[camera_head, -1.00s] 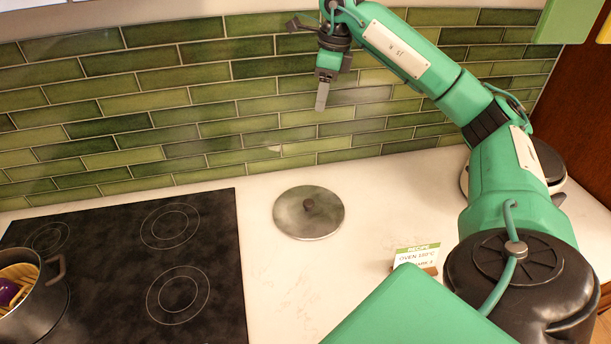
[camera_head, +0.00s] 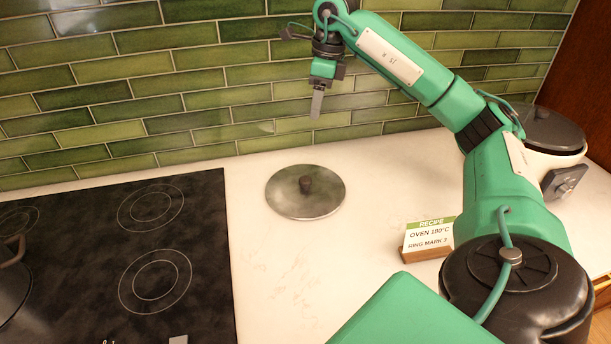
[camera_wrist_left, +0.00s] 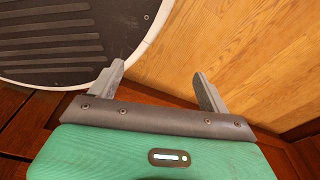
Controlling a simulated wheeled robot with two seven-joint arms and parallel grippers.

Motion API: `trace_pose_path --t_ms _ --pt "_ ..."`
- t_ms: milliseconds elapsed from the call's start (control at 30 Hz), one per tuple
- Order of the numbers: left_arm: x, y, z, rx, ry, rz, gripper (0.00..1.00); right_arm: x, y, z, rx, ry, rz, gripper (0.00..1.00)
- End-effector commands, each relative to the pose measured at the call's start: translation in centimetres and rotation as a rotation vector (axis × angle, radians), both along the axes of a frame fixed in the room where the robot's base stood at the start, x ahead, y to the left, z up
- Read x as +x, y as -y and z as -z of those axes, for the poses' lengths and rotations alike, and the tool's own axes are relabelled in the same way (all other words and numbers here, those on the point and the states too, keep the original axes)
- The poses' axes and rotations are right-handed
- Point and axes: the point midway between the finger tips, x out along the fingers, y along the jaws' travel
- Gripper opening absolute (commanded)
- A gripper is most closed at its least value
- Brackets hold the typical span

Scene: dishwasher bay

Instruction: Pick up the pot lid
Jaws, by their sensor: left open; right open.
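The pot lid (camera_head: 290,202) is a round, grey metal disc with a dark knob (camera_head: 306,184) at its centre. It lies flat on the white counter, knob up, right of the cooktop. My right gripper (camera_head: 317,92) hangs above and behind the lid, near the tiled wall, apart from it; one long finger shows pointing down and another part sticks out to the left. My left gripper (camera_wrist_left: 160,85) shows only in the left wrist view. Its two fingers are spread with nothing between them, over a wooden floor.
A black cooktop (camera_head: 185,255) fills the left, with a pot (camera_head: 12,285) cut off at the edge. A recipe card (camera_head: 428,240) stands on the counter right of the lid. A cooker with a dark lid (camera_head: 550,132) stands at the back right. Counter around the lid is clear.

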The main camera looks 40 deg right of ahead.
Motion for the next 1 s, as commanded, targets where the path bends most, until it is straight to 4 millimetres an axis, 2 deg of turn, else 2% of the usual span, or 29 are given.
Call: trace_pose_path --t_ms 33,200,400,567,800,1000 --pt "1.0 0.2 2.2 -0.002 0.009 -0.001 0.8 0.0 0.0 3.1 0.0 0.0 0.0 0.57" --pt "3.2 0.6 3.6 -0.005 0.021 -0.005 0.8 0.0 0.0 6.7 0.0 0.0 0.0 0.57" --pt "4.6 0.9 3.9 -0.007 0.027 -0.007 0.8 0.0 0.0 8.6 0.0 0.0 0.0 0.57" --pt "4.9 1.0 3.7 -0.007 0.029 -0.008 0.8 0.1 -0.1 9.8 0.0 -0.002 0.001 0.57" --pt "5.0 1.0 3.6 -0.007 0.029 -0.008 0.8 0.6 -0.5 14.3 0.0 -0.005 0.0 0.57" --pt "4.8 0.9 3.7 -0.007 0.028 -0.008 0.8 1.0 -0.8 16.8 0.0 -0.002 0.0 0.57"
